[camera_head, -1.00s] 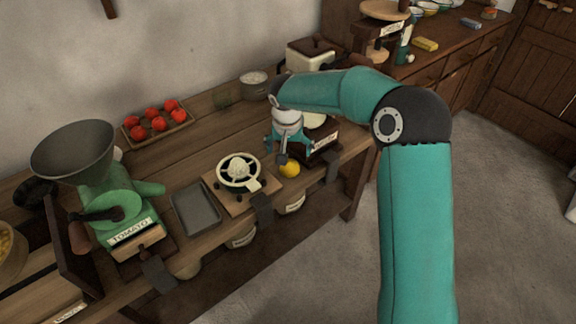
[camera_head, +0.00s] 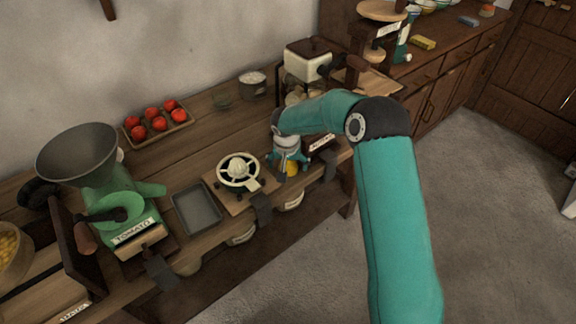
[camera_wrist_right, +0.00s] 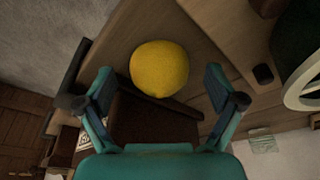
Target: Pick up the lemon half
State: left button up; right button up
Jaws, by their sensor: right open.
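The lemon half (camera_head: 292,169) is yellow and sits on the wooden counter, to the right of the juicer (camera_head: 238,168). In the head view my right gripper (camera_head: 288,168) hides much of it. In the right wrist view the lemon half (camera_wrist_right: 159,68) shows its rounded yellow side, just beyond and between the two fingertips of my right gripper (camera_wrist_right: 160,92). The gripper is open, with a gap on both sides of the lemon half. My left gripper is in neither view.
A grey tray (camera_head: 197,207) and a green tomato mill (camera_head: 112,205) stand left of the juicer. A crate of tomatoes (camera_head: 157,127) sits at the back. A labelled box (camera_head: 322,141) stands close to the right of the gripper.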

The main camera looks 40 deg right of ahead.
jog(key=c, duration=1.3)
